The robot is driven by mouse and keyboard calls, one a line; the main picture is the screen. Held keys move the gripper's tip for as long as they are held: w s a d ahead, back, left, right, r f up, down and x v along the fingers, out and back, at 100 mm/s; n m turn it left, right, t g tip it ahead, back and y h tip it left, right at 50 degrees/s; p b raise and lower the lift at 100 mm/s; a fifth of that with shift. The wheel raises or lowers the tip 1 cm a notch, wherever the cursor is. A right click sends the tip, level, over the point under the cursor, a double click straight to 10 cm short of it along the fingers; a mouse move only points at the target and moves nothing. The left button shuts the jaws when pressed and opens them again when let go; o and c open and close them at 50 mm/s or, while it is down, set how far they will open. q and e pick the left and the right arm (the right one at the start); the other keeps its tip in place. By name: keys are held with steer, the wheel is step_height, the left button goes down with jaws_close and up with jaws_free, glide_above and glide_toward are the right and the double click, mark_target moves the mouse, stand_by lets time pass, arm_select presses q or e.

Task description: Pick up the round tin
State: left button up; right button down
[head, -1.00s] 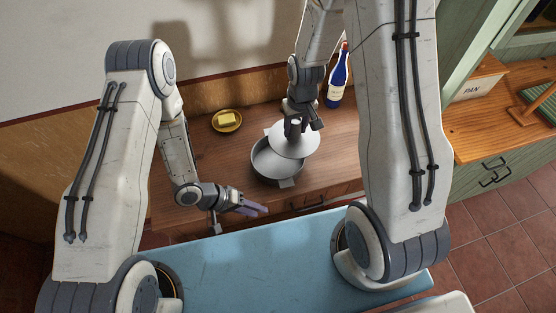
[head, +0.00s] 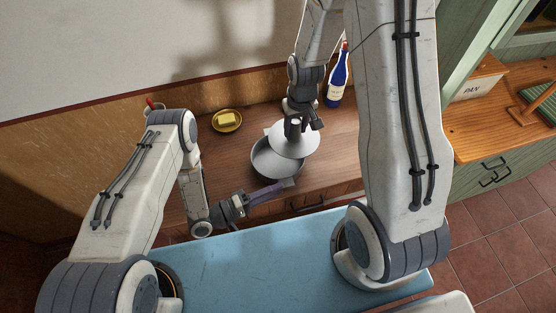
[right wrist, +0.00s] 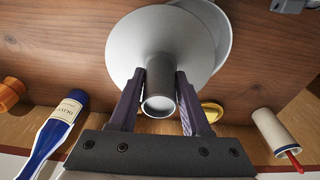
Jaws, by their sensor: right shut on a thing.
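The round tin (head: 268,163) is a grey metal pan with small tabs, standing on the wooden counter. A pale grey round lid (head: 297,143) hangs over its back right part and hides some of it. My right gripper (head: 295,125) is shut on the lid's cylindrical knob (right wrist: 159,104). The tin's rim also shows behind the lid in the right wrist view (right wrist: 212,18). My left gripper (head: 280,187) has its purple fingers at the tin's front tab (head: 288,183). I cannot tell whether they touch it, or how far apart they are.
A yellow plate with butter (head: 227,121) stands behind the tin to the left. A blue bottle (head: 338,80) stands at the back right. The right wrist view also shows an orange container (right wrist: 10,93) and a white cylinder with a red part (right wrist: 272,131).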

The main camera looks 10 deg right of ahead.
arm_select(q)
steer(key=shift+x, duration=3.55)
steer(key=shift+s, duration=0.1)
jaws_close()
